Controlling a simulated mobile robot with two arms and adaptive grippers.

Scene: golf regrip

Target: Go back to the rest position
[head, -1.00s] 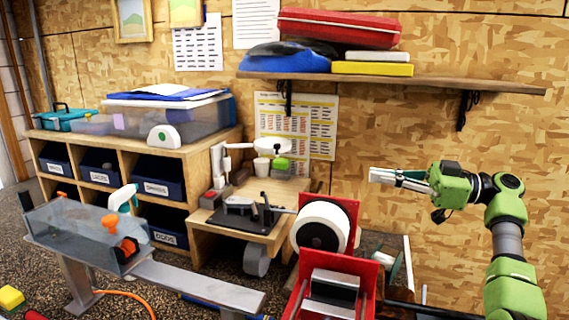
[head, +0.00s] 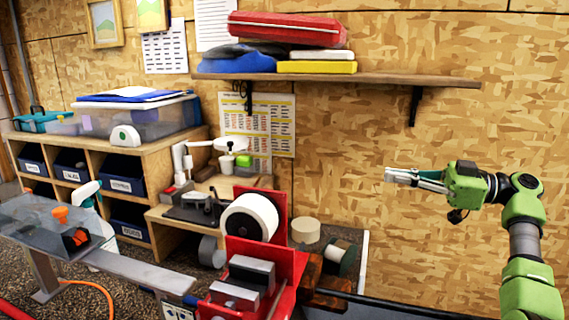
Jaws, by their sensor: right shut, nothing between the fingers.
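My right gripper (head: 402,176) is at the right of the head view, in front of the bare wood-panel wall. Its fingers point left and are shut with nothing between them. It is clear of the shelf and the bench. My left gripper is not in the view.
A red machine (head: 290,262) with a white roll (head: 262,209) stands at bottom centre. A wall shelf (head: 370,79) runs above, with a red case (head: 285,30) on it. Wooden cubbies (head: 165,152) with dark bins stand at left. A clear-sided tray (head: 35,222) is at lower left. Space around my right gripper is free.

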